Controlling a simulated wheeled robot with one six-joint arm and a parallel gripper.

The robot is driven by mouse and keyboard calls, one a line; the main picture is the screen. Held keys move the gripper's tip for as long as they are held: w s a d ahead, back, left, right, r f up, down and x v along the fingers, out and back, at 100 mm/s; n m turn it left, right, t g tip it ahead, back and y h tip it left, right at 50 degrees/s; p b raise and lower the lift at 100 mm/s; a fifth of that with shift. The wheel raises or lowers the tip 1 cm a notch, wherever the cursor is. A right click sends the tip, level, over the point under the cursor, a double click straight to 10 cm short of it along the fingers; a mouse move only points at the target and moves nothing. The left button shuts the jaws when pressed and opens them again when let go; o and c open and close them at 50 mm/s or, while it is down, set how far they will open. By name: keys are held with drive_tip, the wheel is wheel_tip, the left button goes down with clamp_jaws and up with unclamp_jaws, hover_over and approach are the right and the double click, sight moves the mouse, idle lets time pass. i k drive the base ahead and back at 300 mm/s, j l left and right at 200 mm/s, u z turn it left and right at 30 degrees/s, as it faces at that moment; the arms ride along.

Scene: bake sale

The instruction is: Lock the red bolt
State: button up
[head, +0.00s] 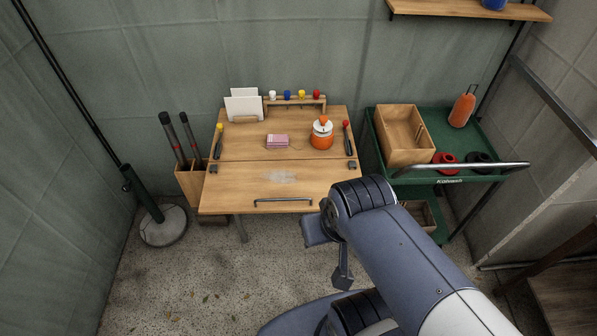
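The wooden desk (235,175) stands against the back wall, with a handled front panel. The red bolt (346,125) is at the right side of the desk top, a red knob on a dark bar that runs towards the front. A small dark bracket (352,164) sits just in front of it. Whether the bolt reaches into the bracket is too small to tell. My gripper (343,277) appears as a dark end piece low in front of the desk, well apart from the bolt. My arm partly covers it, and its fingers are not clear.
A matching yellow-knobbed bolt (219,128) is at the desk's left side. An orange jar (322,136) stands close left of the red bolt. A green cart (470,142) stands to the right, and an umbrella base (163,228) to the left.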

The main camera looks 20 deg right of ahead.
sight(345, 122)
drive_tip(key=i+l, duration=0.25)
drive_tip(key=l, duration=0.2)
drive_tip(key=i+l+z, duration=0.1)
drive_tip(key=i+l, duration=0.15)
drive_tip(key=l, duration=0.25)
drive_tip(key=i+l, duration=0.3)
drive_tip(key=l+z, duration=0.05)
drive_tip(key=l, duration=0.1)
